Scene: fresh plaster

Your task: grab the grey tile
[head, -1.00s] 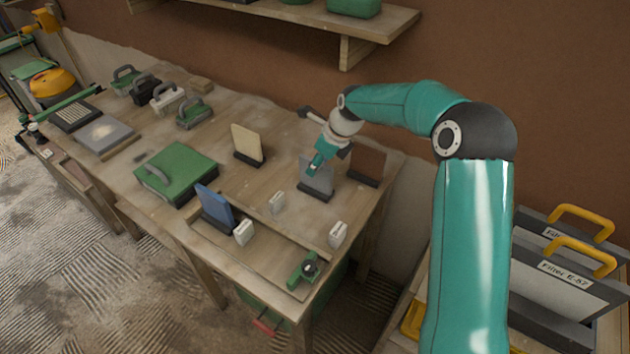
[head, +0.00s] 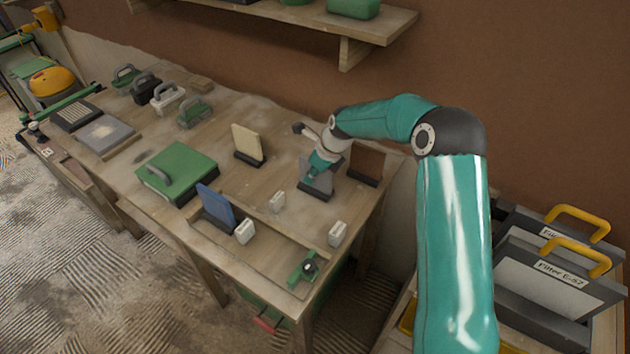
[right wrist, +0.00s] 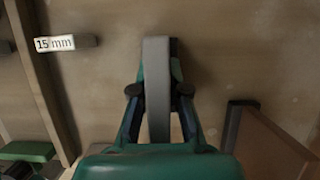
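The grey tile (head: 316,175) stands upright in a dark holder on the wooden bench, near its right end. In the right wrist view the tile (right wrist: 157,95) shows edge-on as a narrow grey strip. My right gripper (head: 317,168) is down at the tile's upper part, with one finger on each side of it. In the right wrist view the right gripper (right wrist: 158,75) has its fingertips very close to both faces. Whether they touch is not clear. My left gripper is out of view.
A brown tile (head: 367,163) stands close on the right, a cream tile (head: 247,142) and a blue tile (head: 215,204) on the left. Small white label blocks (head: 277,202) stand in front. A green case (head: 180,172) lies further left. A shelf (head: 375,22) juts from the wall above.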

